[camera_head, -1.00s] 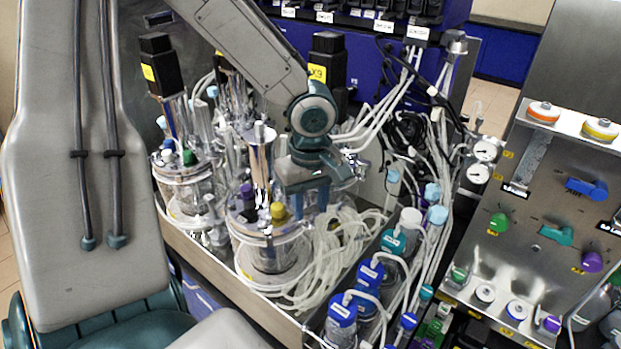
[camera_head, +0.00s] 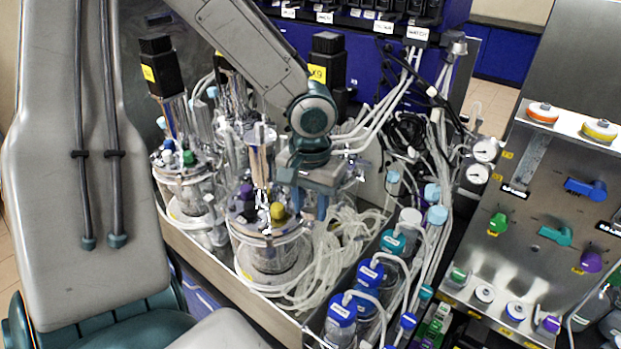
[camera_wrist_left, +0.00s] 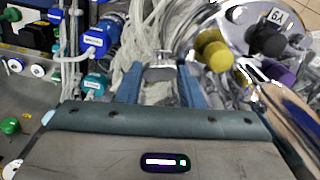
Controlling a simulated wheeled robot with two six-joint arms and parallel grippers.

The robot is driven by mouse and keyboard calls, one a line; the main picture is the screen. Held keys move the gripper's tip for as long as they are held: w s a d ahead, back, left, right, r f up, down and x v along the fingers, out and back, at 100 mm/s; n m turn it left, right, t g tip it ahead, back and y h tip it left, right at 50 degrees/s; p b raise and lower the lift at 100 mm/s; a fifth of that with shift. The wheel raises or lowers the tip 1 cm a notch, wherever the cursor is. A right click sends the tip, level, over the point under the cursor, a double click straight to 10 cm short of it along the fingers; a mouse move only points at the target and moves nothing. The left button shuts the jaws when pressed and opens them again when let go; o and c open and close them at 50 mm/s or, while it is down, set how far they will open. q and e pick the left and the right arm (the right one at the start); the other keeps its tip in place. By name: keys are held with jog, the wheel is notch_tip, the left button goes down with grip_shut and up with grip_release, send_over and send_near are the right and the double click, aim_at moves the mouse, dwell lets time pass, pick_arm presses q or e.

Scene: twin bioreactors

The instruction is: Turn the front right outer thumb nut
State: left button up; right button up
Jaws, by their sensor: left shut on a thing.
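The front right glass vessel (camera_head: 270,258) has a round metal head plate with a purple cap (camera_head: 246,191) and a yellow cap (camera_head: 278,211). My left gripper (camera_head: 309,205) points down at the right edge of this plate. In the left wrist view my left gripper (camera_wrist_left: 160,76) has its two blue fingers on either side of a small silver thumb nut (camera_wrist_left: 160,73) and is shut on it. The nut is hidden in the head view. The yellow cap (camera_wrist_left: 215,52) and head plate (camera_wrist_left: 240,12) are beside the fingers. My right gripper is not in view.
Coiled clear tubing (camera_head: 335,250) lies close to the right of the vessel. Blue-capped bottles (camera_head: 342,310) stand further right. A second vessel (camera_head: 185,190) stands to the left. A panel with coloured knobs (camera_head: 555,235) is at the far right.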

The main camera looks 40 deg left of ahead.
pick_arm(q)
jog(key=shift+w+r+m, duration=0.1)
jog(key=shift+w+m, duration=0.05)
jog(key=shift+m, duration=0.95)
jog(key=o, duration=1)
